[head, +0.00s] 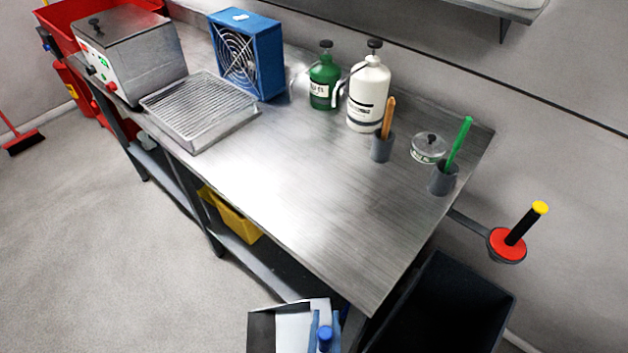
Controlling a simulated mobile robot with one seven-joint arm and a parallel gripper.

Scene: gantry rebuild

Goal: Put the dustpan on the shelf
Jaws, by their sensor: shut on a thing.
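The dustpan (291,330), a pale grey-white pan with a dark left side, shows at the bottom edge, in front of the bench's near corner. My gripper (326,324) is at the bottom edge, shut on the dustpan by its blue handle; the lower part of the grip is cut off by the frame. A wall shelf (518,12) is partly visible at the top right, above the bench. A lower shelf (268,262) runs under the bench and holds a yellow bin (232,215).
The steel bench (270,165) carries a steel bath, wire tray, blue fan, green and white bottles, two grey cups and a small jar. Its middle front is clear. A black bin (440,310) stands at its right end, below a red holder (507,245) on the wall.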

